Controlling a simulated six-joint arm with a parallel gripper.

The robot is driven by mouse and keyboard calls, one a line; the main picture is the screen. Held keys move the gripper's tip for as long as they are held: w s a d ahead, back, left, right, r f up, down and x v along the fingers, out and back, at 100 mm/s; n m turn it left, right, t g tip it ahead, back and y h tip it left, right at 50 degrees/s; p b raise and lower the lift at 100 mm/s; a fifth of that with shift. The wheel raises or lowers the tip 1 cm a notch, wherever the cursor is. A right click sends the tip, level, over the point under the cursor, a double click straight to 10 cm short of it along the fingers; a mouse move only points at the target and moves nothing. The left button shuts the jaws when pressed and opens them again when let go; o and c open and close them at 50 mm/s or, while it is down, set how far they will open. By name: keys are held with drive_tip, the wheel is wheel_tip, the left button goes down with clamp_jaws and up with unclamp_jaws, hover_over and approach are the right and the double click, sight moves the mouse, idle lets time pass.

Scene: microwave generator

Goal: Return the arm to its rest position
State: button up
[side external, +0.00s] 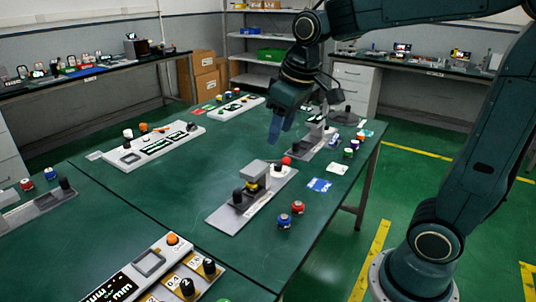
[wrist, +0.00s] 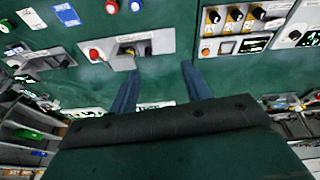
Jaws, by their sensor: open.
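My gripper (side external: 275,131) hangs in the air above the green workbench (side external: 203,180), pointing down, with nothing held. In the wrist view my gripper (wrist: 159,72) shows its two blue fingers spread apart with an empty gap between them. The arm reaches in from the right side of the side external view. Below and in front of the gripper is a grey fixture plate (side external: 227,218) with a black knob and a red ball; the fingers are apart from it.
White control panels (side external: 152,146) lie along the bench, with another panel (side external: 150,262) at the near edge. Red and blue buttons (side external: 284,220) and a blue card (side external: 319,185) lie near the bench's right edge. Shelves (side external: 250,70) and cardboard boxes (side external: 204,63) stand behind.

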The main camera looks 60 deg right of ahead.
drive_tip(key=s+a+f+t, duration=0.1)
drive_tip(key=s, duration=0.6)
drive_tip(key=s+a+m+t, duration=0.1)
drive_tip(key=s, duration=0.7)
drive_tip(key=shift+a+f, duration=0.3)
drive_tip(key=shift+f, duration=0.1)
